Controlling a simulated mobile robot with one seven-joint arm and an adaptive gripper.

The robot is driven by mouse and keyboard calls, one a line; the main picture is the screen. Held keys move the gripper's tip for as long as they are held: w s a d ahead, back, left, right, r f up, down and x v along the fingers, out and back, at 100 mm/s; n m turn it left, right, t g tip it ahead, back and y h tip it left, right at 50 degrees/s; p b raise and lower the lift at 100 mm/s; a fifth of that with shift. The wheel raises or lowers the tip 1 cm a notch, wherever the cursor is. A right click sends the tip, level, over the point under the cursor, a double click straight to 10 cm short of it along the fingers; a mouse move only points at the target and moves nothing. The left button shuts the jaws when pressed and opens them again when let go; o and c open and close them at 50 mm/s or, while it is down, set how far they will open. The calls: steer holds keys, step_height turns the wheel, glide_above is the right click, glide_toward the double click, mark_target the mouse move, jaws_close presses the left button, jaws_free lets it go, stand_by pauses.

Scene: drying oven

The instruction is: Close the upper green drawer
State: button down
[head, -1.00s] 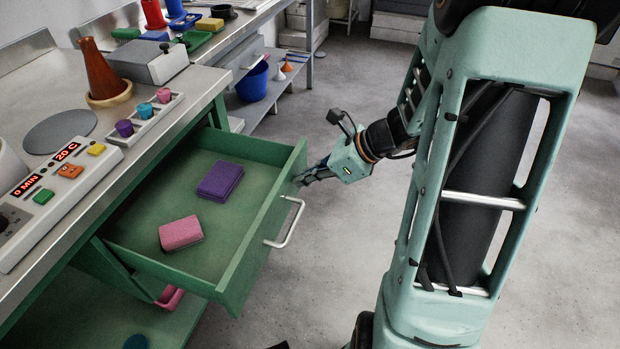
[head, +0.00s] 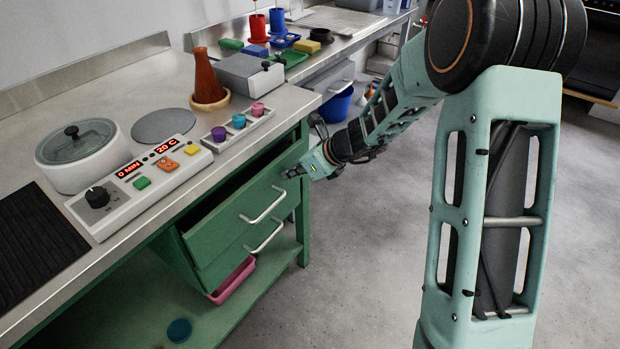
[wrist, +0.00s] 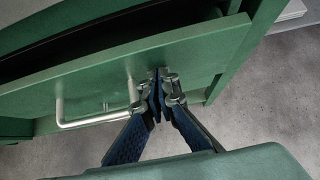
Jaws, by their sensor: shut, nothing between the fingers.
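The upper green drawer (head: 225,222) stands partly out of the cabinet, with a dark gap above its front in the head view. Its front has a pale bar handle (head: 263,208). In the wrist view the green front (wrist: 195,55) spans the picture and the handle (wrist: 95,119) is at left. My gripper (head: 292,172) is shut and empty at the right end of the front. In the wrist view the fingertips (wrist: 158,78) are against or very close to the front, right of the handle; contact is unclear. The drawer's inside is hidden.
A second handle (head: 266,238) sits below, with a pink tray (head: 232,280) under it. The bench top carries a control box (head: 140,185), a brown flask (head: 206,75) and a rack of coloured caps (head: 238,128). Grey floor (head: 360,270) is open at right.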

steer(key=shift+w+a, duration=0.65)
steer(key=shift+a, duration=0.3)
steer(key=shift+r, duration=0.1)
steer(key=shift+w+a+r, duration=0.1)
steer(key=shift+a, duration=0.1)
